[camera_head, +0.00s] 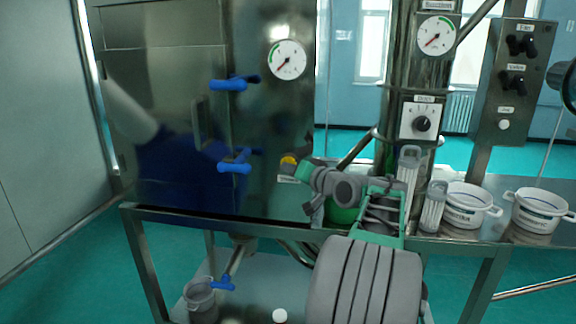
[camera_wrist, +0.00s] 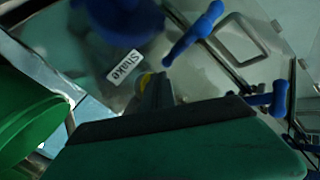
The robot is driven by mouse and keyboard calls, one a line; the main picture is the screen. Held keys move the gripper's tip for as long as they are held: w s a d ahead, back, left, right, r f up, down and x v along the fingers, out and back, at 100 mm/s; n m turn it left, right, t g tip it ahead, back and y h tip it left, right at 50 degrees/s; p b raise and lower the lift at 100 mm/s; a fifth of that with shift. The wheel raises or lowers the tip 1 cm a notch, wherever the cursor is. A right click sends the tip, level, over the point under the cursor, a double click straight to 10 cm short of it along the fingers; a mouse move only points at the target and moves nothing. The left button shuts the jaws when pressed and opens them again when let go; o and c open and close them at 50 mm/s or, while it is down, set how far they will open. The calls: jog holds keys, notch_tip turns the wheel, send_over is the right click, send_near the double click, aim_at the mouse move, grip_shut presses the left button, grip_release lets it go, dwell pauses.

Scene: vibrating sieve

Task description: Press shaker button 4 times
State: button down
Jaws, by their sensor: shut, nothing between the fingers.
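The shaker button is the yellow knob (camera_head: 288,161) on the steel cabinet front, above a small white label (camera_head: 287,180). In the wrist view the yellow button (camera_wrist: 145,79) shows beside the label reading "Shake" (camera_wrist: 125,67), partly hidden by my fingers. My gripper (camera_head: 300,170) is shut and empty, its tips at the button, just to its right in the head view. In the wrist view my gripper (camera_wrist: 158,82) overlaps the button's edge. I cannot tell whether the tips touch it or whether it is pressed in.
Blue valve handles (camera_head: 230,84) and (camera_head: 234,163) stick out from the cabinet left of the button. A green container (camera_head: 342,213) is behind my arm. White tubs (camera_head: 465,213) and (camera_head: 538,212) stand on the bench at right. A control box (camera_head: 512,80) hangs above them.

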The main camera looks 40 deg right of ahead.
jog(key=shift+w+d, duration=0.35)
jog(key=shift+d, duration=0.1)
dwell(0.6)
jog(key=shift+s+a, duration=0.1)
jog(key=shift+s+a+b, duration=0.55)
jog(key=shift+s+a, duration=0.1)
jog(key=shift+a, duration=0.2)
jog(key=s+a+b, duration=0.1)
jog(key=a, duration=0.1)
jog(key=s+a+b, duration=0.1)
jog(key=s+a, duration=0.1)
jog(key=shift+b, duration=0.35)
dwell(2.3)
